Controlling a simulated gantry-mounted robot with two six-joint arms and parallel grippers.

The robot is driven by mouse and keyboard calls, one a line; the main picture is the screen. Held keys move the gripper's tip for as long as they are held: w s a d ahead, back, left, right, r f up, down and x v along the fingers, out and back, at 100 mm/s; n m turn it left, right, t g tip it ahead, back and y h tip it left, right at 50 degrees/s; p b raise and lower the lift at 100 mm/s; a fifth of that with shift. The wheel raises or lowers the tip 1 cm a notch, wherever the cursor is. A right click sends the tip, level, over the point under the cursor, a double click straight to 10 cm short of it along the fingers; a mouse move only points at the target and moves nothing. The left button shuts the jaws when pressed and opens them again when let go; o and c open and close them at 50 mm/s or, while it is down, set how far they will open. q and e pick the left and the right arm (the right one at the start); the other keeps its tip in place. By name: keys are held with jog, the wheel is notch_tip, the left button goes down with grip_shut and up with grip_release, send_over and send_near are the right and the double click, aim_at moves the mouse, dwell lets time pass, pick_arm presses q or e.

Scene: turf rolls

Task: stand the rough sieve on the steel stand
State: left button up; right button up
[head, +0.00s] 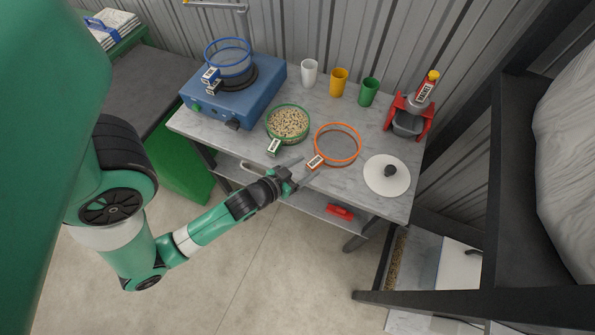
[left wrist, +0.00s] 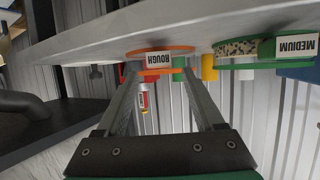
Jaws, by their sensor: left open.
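The rough sieve is an orange ring with grey mesh (head: 338,143) on the grey table, with a white tag on its near left side. In the left wrist view, upside down, its orange rim and tag reading ROUGH (left wrist: 158,60) lie just beyond and between the fingertips. My left gripper (head: 309,170) is open and empty at the table's front edge, its fingers pointing at the tag. Contact cannot be told. I cannot pick out a steel stand with certainty; a red frame holding a grey bowl (head: 407,122) stands at the back right. My right gripper is not seen.
A green sieve of pale grains (head: 288,123) sits left of the rough sieve, tagged MEDIUM (left wrist: 295,46) in the left wrist view. White, yellow and green cups line the back. A white disc with black knob (head: 375,178) lies right.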

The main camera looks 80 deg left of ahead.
pick_arm(q)
jog(key=b+v, duration=0.1)
jog(key=v, duration=0.7)
jog(key=w+d+r+m+t+h, duration=0.2)
jog(key=w+r+t, duration=0.6)
jog(key=w+r, duration=1.5)
jog(key=s+d+r+m+t+h, duration=0.1)
jog(key=d+r+m+t+h, duration=0.1)
jog(key=r, duration=0.9)
jog(key=s+d+r+m+t+h, duration=0.1)
jog(key=d+r+m+t+h, duration=0.1)
jog(key=d+r, duration=0.5)
jog(key=s+d+r+m+t+h, duration=0.1)
jog(key=d+r+t+h, duration=0.3)
jog(key=r, duration=1.2)
jog(key=shift+d+r+m+t, duration=0.25)
jog(key=shift+d+m+t, duration=0.1)
jog(key=shift+m, duration=0.25)
